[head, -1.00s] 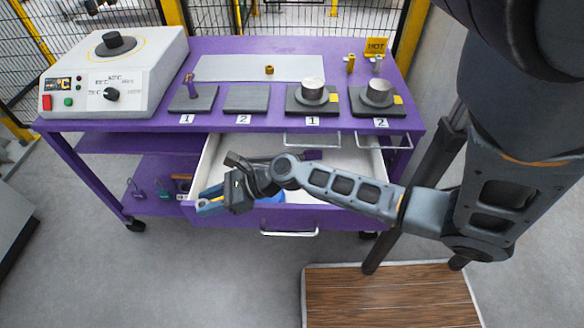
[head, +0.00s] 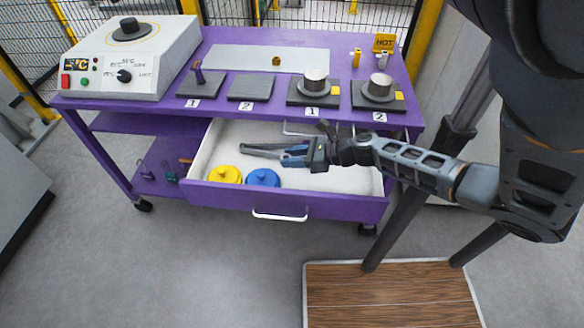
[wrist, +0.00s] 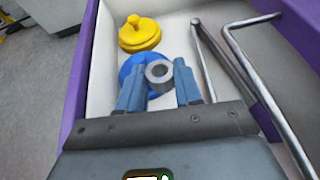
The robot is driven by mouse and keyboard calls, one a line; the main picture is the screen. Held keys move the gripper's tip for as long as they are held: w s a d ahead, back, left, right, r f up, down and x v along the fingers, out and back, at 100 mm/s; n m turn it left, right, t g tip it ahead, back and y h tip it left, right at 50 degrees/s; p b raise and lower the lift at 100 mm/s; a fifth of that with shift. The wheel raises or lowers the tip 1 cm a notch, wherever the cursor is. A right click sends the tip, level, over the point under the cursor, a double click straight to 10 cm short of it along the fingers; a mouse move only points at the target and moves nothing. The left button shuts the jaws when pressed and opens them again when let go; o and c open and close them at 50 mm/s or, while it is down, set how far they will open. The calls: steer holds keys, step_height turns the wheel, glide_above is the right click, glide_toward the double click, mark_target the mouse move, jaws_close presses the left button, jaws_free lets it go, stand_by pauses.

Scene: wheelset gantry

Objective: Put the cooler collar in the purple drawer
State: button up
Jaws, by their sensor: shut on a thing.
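My gripper (head: 288,156) is over the open purple drawer (head: 330,206). In the wrist view its two blue fingers (wrist: 158,80) are shut on a small grey ring, the cooler collar (wrist: 158,72). The collar has a round hole and appears in front of a blue lidded piece; its height above the drawer floor is hard to tell. In the head view I cannot make out the collar at the fingertips. The drawer has a white inside and a white front handle (head: 280,215).
A yellow lidded piece (head: 225,174) and the blue one (head: 262,177) sit front left in the drawer. A long grey metal piece (head: 262,149) lies behind them. The cart top holds a heater (head: 130,52), dark pads and a HOT sign (head: 384,42). The drawer's right side looks clear.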

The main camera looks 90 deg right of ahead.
mark_target(293, 180)
step_height(293, 180, down, 8)
steer(key=shift+r+b, duration=0.2)
steer(key=shift+b, duration=0.3)
steer(key=o, duration=1)
steer(key=shift+f, duration=0.1)
steer(key=shift+o, duration=0.2)
